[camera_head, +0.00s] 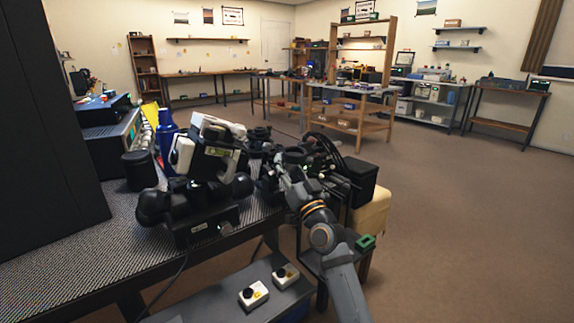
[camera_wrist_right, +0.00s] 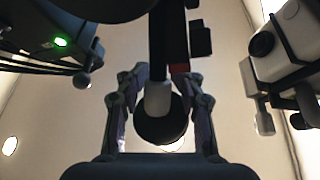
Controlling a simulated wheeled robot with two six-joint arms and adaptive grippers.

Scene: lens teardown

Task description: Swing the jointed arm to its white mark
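My right gripper (camera_head: 282,166) reaches into a crowded cluster of dark equipment at the end of the bench in the head view. In the right wrist view its two fingers (camera_wrist_right: 162,95) stand apart, with a dark bar between them. This bar, which looks like the jointed arm (camera_wrist_right: 158,55), has a pale grey end and a round black knob (camera_wrist_right: 160,128) behind it. A small red band shows beside the bar. I cannot tell whether the fingers touch it. I cannot make out the white mark. My left gripper is not in view.
A black and white instrument (camera_head: 215,150) stands left of my right gripper on the patterned bench (camera_head: 80,245). A blue bottle (camera_head: 166,135) stands behind it. A device with a green light (camera_wrist_right: 60,42) and a white-bodied unit (camera_wrist_right: 285,45) flank the fingers. Open floor lies at right.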

